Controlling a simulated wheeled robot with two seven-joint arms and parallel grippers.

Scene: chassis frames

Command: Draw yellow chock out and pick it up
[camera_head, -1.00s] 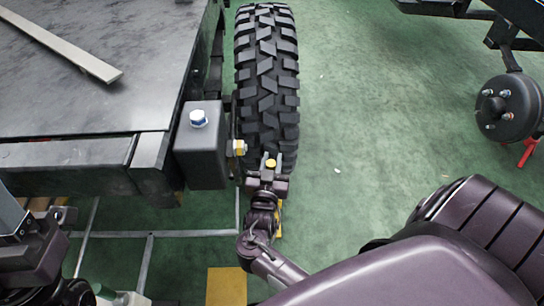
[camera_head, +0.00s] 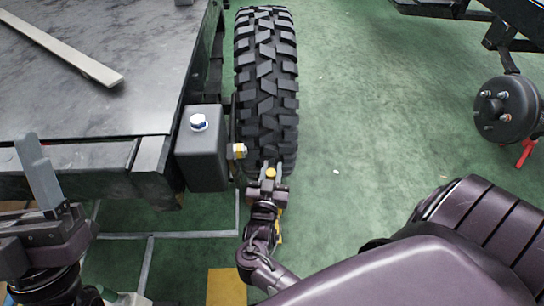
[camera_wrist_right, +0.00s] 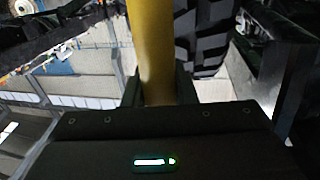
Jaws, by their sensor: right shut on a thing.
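My right gripper (camera_head: 268,174) is shut on the yellow chock, whose small rounded yellow top (camera_head: 270,174) shows between the fingers at the near end of the big black tyre (camera_head: 266,90). In the right wrist view the chock is a yellow bar (camera_wrist_right: 151,45) running up from between the fingers, with tyre tread beside it. More yellow shows beside my right wrist; the rest of the chock is hidden under the gripper. I cannot tell if it touches the floor or tyre. My left gripper (camera_head: 38,172) is at the left edge, away from the chock; its opening is unclear.
A dark chassis deck (camera_head: 90,85) with a flat metal bar (camera_head: 65,42) lies left of the tyre. A wheel hub (camera_head: 507,108) stands far right. Green floor between is clear.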

